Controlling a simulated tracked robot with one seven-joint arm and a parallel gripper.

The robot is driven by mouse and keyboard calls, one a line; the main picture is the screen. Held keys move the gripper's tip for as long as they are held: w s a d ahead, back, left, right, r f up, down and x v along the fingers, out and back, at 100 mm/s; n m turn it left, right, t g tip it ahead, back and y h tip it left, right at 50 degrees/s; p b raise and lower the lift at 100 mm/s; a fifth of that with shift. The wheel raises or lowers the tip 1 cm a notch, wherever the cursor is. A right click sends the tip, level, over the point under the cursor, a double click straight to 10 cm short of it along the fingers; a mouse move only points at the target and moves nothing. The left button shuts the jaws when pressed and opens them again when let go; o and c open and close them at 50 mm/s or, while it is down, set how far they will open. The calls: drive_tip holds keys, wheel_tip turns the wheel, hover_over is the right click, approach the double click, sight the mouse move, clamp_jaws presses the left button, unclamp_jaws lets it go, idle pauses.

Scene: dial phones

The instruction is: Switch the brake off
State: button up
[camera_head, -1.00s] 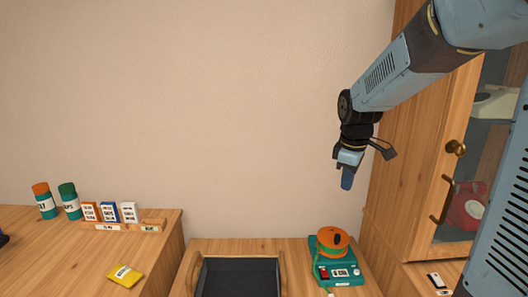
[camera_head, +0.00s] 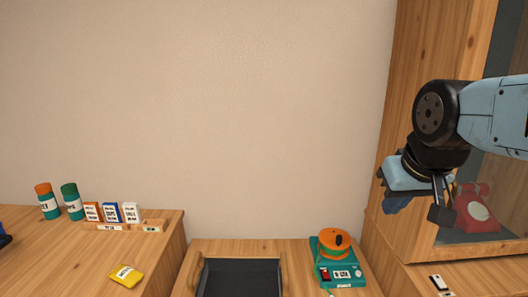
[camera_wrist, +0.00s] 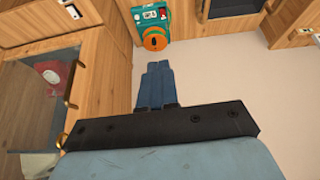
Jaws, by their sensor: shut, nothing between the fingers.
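A green device (camera_head: 344,283) with an orange spool (camera_head: 335,241) on top sits on the wooden surface at the lower right. Its front has a red switch (camera_head: 325,274), a small display and a round knob (camera_head: 358,273). No part is clearly readable as the brake, and the switch position is too small to tell. The device also shows at the top of the wrist view (camera_wrist: 150,14). My gripper (camera_head: 394,204) is shut and empty, up and to the right of the device, apart from it. Its blue fingers (camera_wrist: 155,68) show together in the wrist view.
A black tray (camera_head: 197,275) is left of the device. A wooden cabinet (camera_head: 395,130) with a glass door and a red phone (camera_head: 475,210) is close at right. A small black-and-white panel (camera_head: 440,284) lies below it. The left table (camera_head: 60,265) holds bottles, boxes and a yellow packet.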

drive_tip(key=shift+o, duration=1.4)
drive_tip(key=shift+s, duration=0.3)
drive_tip(key=o, duration=0.3)
drive_tip(key=shift+w+f, duration=0.1)
drive_tip(key=shift+w, duration=0.3)
drive_tip(key=o, duration=0.4)
drive_tip(key=shift+g, duration=0.8)
drive_tip(key=w+f, duration=0.1)
drive_tip(key=w, duration=0.2)
drive_tip(key=w+f, duration=0.1)
drive_tip(key=w, duration=0.3)
drive_tip(key=w+f, duration=0.1)
drive_tip(key=w, duration=0.2)
drive_tip(key=shift+w+a+f, duration=0.15)
drive_tip(key=shift+w+f, duration=0.05)
drive_tip(key=shift+f, duration=0.2)
drive_tip(key=shift+c, duration=0.2)
drive_tip(key=g, duration=0.4)
hover_over(325, 271)
wheel_tip(325, 271, down, 29)
wheel_tip(325, 271, down, 14)
drive_tip(key=shift+w+r, duration=0.1)
